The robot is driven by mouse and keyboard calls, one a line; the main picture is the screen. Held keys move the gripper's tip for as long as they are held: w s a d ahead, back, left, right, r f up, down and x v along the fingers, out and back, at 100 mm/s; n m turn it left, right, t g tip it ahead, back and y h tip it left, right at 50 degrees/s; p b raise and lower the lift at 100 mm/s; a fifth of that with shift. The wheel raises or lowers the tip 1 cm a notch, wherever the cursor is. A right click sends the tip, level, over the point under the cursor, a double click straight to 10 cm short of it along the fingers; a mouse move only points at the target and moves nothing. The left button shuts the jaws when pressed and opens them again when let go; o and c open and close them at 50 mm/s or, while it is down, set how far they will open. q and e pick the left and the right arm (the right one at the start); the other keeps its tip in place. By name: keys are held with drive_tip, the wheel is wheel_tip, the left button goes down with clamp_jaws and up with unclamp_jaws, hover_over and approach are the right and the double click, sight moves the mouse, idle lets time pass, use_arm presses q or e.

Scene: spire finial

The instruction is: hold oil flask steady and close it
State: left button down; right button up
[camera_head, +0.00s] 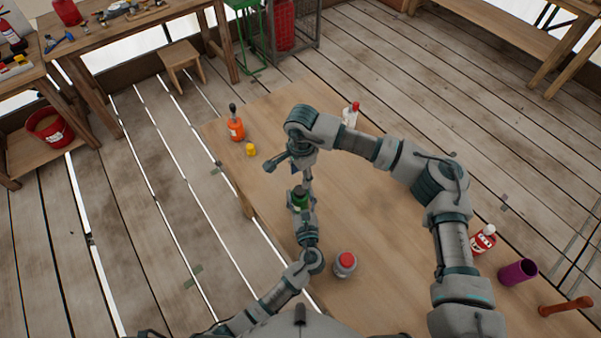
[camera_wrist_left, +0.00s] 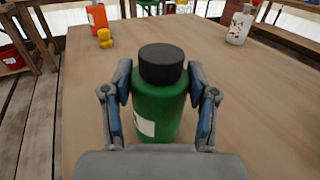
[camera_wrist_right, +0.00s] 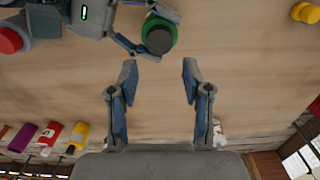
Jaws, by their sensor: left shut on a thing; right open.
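The green flask (camera_wrist_left: 160,112) stands upright on the table in the left wrist view, with a black cap (camera_wrist_left: 161,64) seated on its neck; I cannot tell how tight the cap is. The flask also shows in the head view (camera_head: 300,198), partly hidden by my grippers. My left gripper (camera_wrist_left: 160,90) is shut around the flask's body, a finger on each side. My right gripper (camera_wrist_right: 160,78) is open and empty. In the right wrist view the black cap (camera_wrist_right: 160,40) and green flask lie beyond its fingertips, apart from them.
On the wooden table (camera_head: 390,230) stand an orange bottle (camera_head: 236,128), a yellow item (camera_head: 250,150), a white red-capped bottle (camera_head: 351,114), a grey red-capped bottle (camera_head: 345,265) near my left arm, a red bottle (camera_head: 483,240) and a purple cup (camera_head: 517,272). The table's middle right is clear.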

sight(300, 190)
idle(0.3)
drive_tip(key=shift+f, duration=4)
clamp_jaws()
drive_tip(key=m, duration=0.5)
drive_tip(key=shift+m, duration=0.4)
drive_tip(key=m, duration=0.3)
drive_tip(key=shift+m, duration=0.4)
use_arm(q)
drive_tip(key=shift+d, duration=0.1)
use_arm(e)
drive_tip(key=shift+o, duration=1.4)
unclamp_jaws()
